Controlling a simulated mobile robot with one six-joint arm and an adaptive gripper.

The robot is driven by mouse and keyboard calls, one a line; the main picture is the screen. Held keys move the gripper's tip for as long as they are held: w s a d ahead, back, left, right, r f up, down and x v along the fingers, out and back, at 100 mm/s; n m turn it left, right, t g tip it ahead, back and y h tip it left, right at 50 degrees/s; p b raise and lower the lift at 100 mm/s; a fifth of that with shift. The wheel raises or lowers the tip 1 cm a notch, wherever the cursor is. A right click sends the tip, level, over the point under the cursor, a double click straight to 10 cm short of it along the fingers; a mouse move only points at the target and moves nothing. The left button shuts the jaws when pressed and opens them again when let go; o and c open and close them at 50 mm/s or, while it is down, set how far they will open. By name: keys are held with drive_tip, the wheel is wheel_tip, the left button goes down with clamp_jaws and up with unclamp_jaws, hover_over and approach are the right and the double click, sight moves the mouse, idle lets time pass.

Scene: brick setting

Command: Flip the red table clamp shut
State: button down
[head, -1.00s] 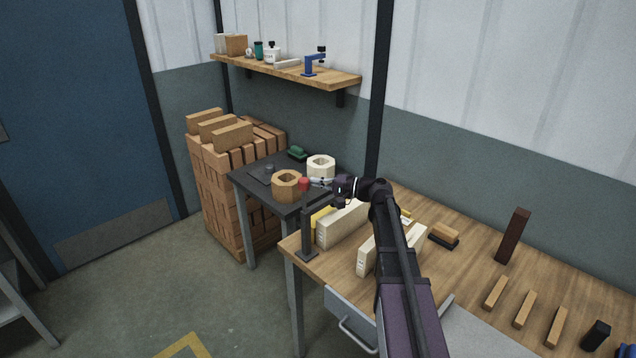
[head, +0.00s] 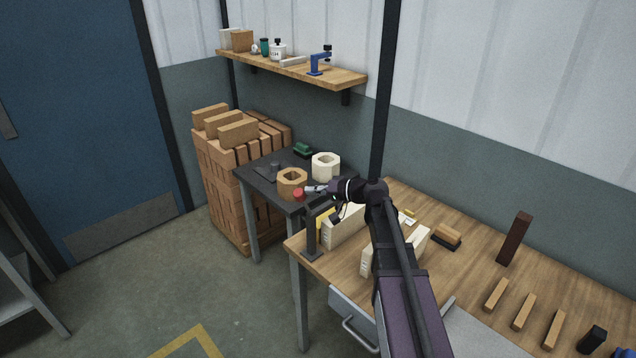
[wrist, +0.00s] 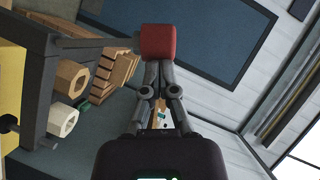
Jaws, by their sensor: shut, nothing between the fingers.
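The table clamp is a dark upright post (head: 311,236) on a base at the workbench's left edge, with a lever ending in a red grip (head: 299,195). The red grip sits just above and left of the post's top in the head view. In the wrist view the lever arm (wrist: 95,44) runs from the dark post to the red grip (wrist: 158,42). My gripper (head: 314,189) is shut and empty, right beside the red grip. In the wrist view my fingertips (wrist: 158,66) meet its lower edge; I cannot tell whether they touch.
Pale blocks (head: 344,228) stand on the wooden workbench (head: 470,255) close beside the clamp, under my arm. A dark side table (head: 256,172) behind holds a brown hexagonal ring (head: 292,183) and a cream one (head: 326,166). A brick stack (head: 222,172) stands beyond.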

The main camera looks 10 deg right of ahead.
sight(302, 197)
drive_tip(key=shift+s+a+f+n+h+p, duration=0.15)
drive_tip(key=shift+s+a+n+h+p, duration=0.1)
drive_tip(key=shift+s+a+n+h, duration=0.35)
drive_tip(key=shift+s+a+f+n+h+p, duration=0.15)
drive_tip(key=shift+s+a+n+h+p, duration=0.2)
drive_tip(key=shift+a, duration=0.3)
drive_tip(key=shift+s+a+f+n+h, duration=0.25)
drive_tip(key=shift+a+f+n+h, duration=0.1)
drive_tip(key=shift+a+n, duration=0.2)
drive_tip(key=shift+s+a+f+n+t+b, duration=0.3)
drive_tip(key=shift+s+a+f+t+b, duration=0.15)
drive_tip(key=shift+a+f, duration=0.25)
drive_tip(key=shift+r, duration=0.1)
drive_tip(key=shift+w+d+r+p, duration=0.1)
drive_tip(key=shift+d+r+p, duration=0.2)
drive_tip(key=shift+r+p, duration=0.25)
drive_tip(key=shift+w+d+r+p, duration=0.1)
drive_tip(key=shift+d+r+p, duration=0.2)
drive_tip(key=shift+r+p, duration=0.25)
drive_tip(key=shift+d+r+p, duration=0.5)
drive_tip(key=shift+r+p, duration=0.15)
drive_tip(key=shift+p, duration=0.1)
drive_tip(key=p+v, duration=0.4)
drive_tip(key=v, duration=0.6)
drive_tip(key=shift+a+r, duration=0.15)
drive_tip(key=shift+a, duration=0.05)
